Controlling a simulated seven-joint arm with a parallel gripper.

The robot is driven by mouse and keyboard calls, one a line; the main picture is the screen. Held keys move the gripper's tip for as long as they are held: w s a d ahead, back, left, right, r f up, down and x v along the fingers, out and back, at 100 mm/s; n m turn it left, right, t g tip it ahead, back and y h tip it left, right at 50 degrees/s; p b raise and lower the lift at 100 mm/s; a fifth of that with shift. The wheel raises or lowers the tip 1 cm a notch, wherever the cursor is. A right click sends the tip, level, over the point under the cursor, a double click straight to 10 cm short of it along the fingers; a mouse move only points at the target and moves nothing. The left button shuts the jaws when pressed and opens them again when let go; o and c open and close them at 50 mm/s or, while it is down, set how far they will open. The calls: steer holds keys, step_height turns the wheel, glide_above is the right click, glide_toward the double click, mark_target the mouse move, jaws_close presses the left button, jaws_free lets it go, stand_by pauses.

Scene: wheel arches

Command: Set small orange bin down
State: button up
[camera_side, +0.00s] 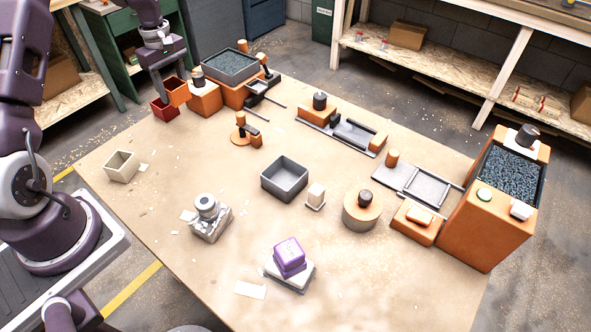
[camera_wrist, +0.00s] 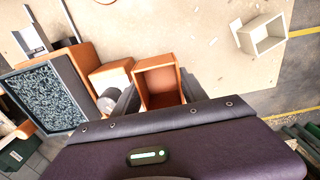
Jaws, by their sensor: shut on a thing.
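The small orange bin (camera_side: 179,94) is at the back left of the table in the side view, held by my gripper (camera_side: 171,80). Its open top faces up, and it appears to be above the tabletop. In the wrist view the bin (camera_wrist: 158,78) sits between the two dark fingers of my gripper (camera_wrist: 158,96), with its inside showing. A darker red bin-like shape (camera_side: 163,109) shows just below and left of it in the side view. I cannot tell whether they touch. The bin's underside is hidden.
An orange block with a dark knob (camera_side: 205,98) stands close right of the bin, beside an orange station with a gravel-filled grey tray (camera_side: 230,67). A cream bin (camera_side: 122,166) stands front left. A grey bin (camera_side: 285,179) is mid-table. Bare table lies in front of the held bin.

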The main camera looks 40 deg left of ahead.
step_height(320, 180, up, 6)
steer(key=shift+d+f, duration=0.1)
steer(key=shift+f, duration=0.15)
steer(key=w+d+m, duration=0.3)
steer(key=d, duration=0.7)
steer(key=w+d+m, duration=0.2)
steer(key=w+d, duration=0.1)
steer(key=d, duration=0.7)
steer(key=w+d+m, duration=0.3)
steer(key=w+d, duration=0.1)
steer(key=d, duration=0.6)
steer(key=m, duration=1)
glide_above(379, 311)
step_height(379, 311, down, 15)
steer(key=shift+f, duration=0.15)
